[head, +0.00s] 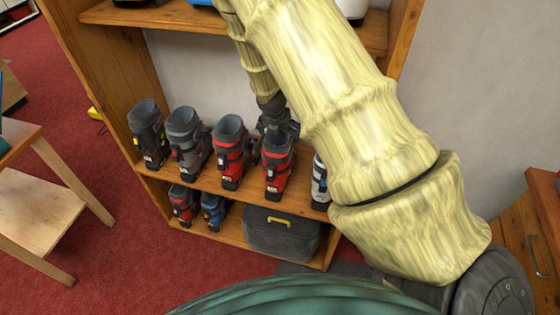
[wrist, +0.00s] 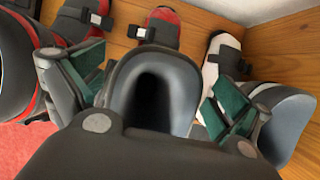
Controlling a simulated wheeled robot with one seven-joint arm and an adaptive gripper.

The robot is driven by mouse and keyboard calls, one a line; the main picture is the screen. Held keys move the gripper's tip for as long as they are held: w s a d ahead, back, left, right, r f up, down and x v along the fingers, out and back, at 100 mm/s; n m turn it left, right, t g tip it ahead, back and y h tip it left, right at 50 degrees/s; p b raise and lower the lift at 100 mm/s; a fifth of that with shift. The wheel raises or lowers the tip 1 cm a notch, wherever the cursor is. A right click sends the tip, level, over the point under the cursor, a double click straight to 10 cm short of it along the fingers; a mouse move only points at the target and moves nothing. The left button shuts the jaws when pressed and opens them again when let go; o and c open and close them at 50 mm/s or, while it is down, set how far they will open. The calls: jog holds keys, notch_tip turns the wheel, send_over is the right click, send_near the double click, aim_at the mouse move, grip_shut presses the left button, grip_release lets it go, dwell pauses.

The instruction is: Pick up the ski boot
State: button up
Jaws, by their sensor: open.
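Several ski boots stand in a row on the middle shelf of a wooden shelf unit (head: 222,189). My gripper (head: 276,122) is at the top of a red and grey boot (head: 277,172), fourth from the left. In the wrist view that boot's grey cuff (wrist: 182,72) lies between my open fingers (wrist: 152,95), with its red toe (wrist: 163,18) beyond. One finger is on each side of the cuff; I cannot tell whether either touches it. The gripper's body hides the near part of the boot.
Another red boot (head: 231,152) stands close on the left, and a white and black boot (head: 319,184) close on the right, partly behind my arm. A grey case (head: 283,236) and two small boots sit below. A wooden table (head: 35,205) stands at left on red carpet.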

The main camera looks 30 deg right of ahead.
jog(key=c, duration=1.8)
jog(key=shift+w+d+r, duration=0.1)
jog(key=shift+r, duration=0.05)
